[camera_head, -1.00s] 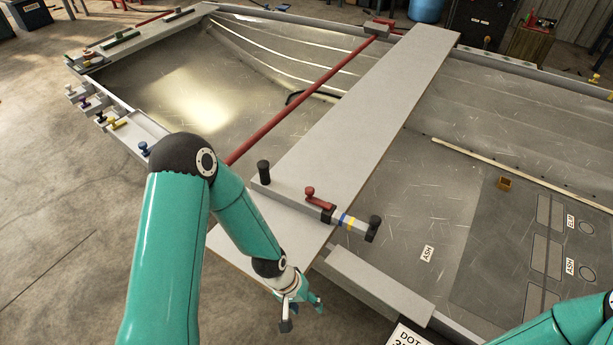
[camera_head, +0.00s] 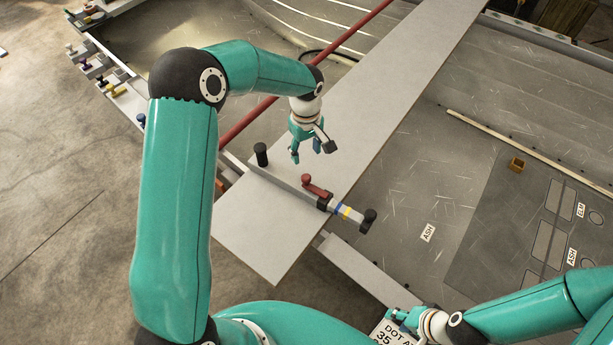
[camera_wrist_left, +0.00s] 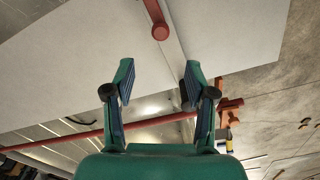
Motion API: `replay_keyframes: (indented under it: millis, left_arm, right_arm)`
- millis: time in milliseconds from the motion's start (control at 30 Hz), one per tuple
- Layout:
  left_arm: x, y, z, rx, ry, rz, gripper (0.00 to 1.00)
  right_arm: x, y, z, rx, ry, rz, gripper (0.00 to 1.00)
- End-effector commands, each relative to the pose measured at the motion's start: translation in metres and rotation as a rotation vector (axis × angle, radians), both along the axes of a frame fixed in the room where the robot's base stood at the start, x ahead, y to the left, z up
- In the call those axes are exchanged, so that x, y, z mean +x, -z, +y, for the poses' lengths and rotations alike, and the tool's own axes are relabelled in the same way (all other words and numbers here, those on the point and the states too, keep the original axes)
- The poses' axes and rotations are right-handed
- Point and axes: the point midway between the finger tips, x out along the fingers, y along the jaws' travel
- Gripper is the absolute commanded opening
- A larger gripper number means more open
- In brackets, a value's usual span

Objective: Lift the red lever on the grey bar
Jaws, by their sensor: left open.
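The red lever (camera_head: 318,190) lies flat along the grey bar (camera_head: 350,213), which has blue and yellow bands and a black end knob. The lever's round knob end points to the upper left; its other end meets a black block. My left gripper (camera_head: 312,153) is open and empty, above the grey board just beyond the lever, apart from it. In the left wrist view the lever (camera_wrist_left: 157,20) shows at the top, ahead of the open fingertips (camera_wrist_left: 155,80). My right gripper (camera_head: 392,318) is low in the head view, far from the lever; its fingers are unclear.
A black post (camera_head: 261,155) stands near the bar's left end. A long red pipe (camera_head: 250,122) runs behind my left arm. The wide grey board (camera_head: 390,105) crosses the hull.

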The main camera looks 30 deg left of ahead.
Motion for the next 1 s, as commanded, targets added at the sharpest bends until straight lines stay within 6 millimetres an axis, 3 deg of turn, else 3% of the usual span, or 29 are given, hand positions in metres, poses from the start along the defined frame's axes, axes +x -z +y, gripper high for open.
replay_keyframes:
  millis: [33,200,500,967,1000]
  left_arm:
    - [-0.001,0.019,0.001,0.0,-0.001,0.002,0.55]
    - [-0.002,0.056,0.001,-0.001,-0.003,0.003,0.55]
    - [-0.002,0.103,0.002,-0.001,-0.003,0.001,0.55]
    - [-0.001,0.113,0.002,-0.002,-0.004,-0.001,0.55]
    - [-0.001,0.112,0.002,-0.002,-0.004,-0.001,0.5]
  right_arm:
    - [0.0,0.012,0.0,0.0,0.0,0.0,0.4]
    - [0.0,0.029,0.0,0.0,0.0,0.0,0.4]
    - [0.0,0.048,0.0,0.0,0.0,-0.001,0.4]
    - [0.0,0.051,0.0,0.0,0.0,-0.001,0.4]
    - [0.0,0.051,0.0,0.0,0.0,-0.001,0.4]
